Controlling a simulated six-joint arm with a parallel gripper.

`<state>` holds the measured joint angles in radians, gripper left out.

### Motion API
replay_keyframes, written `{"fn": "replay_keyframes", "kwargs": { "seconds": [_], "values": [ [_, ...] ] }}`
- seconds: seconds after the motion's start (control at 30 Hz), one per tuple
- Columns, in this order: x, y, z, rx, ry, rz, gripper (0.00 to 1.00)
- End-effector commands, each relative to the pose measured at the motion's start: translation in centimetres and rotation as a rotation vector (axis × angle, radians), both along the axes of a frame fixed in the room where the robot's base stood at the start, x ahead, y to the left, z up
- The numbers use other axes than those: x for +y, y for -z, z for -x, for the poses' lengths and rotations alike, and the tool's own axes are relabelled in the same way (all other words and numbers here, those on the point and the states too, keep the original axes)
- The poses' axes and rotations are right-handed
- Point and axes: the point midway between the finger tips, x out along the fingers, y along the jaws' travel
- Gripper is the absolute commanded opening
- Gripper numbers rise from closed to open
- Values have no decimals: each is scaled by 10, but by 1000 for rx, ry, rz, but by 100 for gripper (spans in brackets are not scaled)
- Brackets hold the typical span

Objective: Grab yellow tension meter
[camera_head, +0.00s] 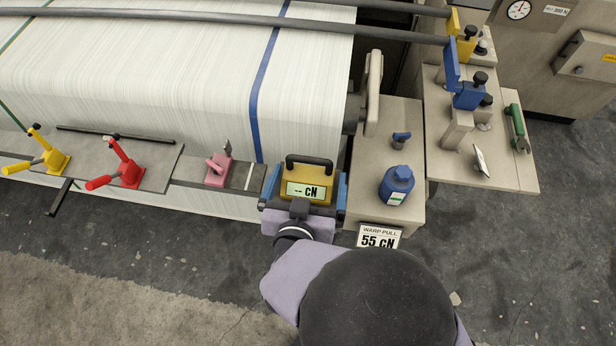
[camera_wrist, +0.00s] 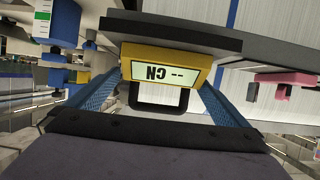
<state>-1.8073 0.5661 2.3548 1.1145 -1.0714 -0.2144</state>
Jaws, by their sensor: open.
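The yellow tension meter (camera_head: 308,190) has a black top handle and a display reading "-- CN". In the head view it sits at the loom's front edge, between the blue fingers of my gripper (camera_head: 304,192). In the wrist view the meter (camera_wrist: 165,62) appears upside down, with its black handle towards me. The blue fingers of my gripper (camera_wrist: 160,98) stand on both sides of it, spread wide. My gripper is open, and gaps show between the fingers and the meter's sides. The meter's underside is hidden in the head view.
A blue bottle (camera_head: 397,186) stands on the beige cabinet to the right, above a "WARP PULL 55 CN" sign (camera_head: 378,237). A pink clamp (camera_head: 219,165), a red lever (camera_head: 122,166) and a yellow lever (camera_head: 50,158) sit along the rail to the left.

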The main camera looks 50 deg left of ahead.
Motion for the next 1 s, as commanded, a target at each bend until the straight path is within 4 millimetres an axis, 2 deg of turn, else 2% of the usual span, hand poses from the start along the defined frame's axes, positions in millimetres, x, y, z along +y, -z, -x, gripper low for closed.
{"fn": "replay_keyframes", "kwargs": {
  "seconds": [0.43, 0.77, 0.8, 1.0],
  "values": [
    [30, 17, -27, 0, 2, 1, 100],
    [35, 21, -31, 0, 0, 0, 100],
    [35, 21, -31, 0, 0, 0, 98],
    [34, 21, -31, 0, 1, 0, 52]
  ]
}}
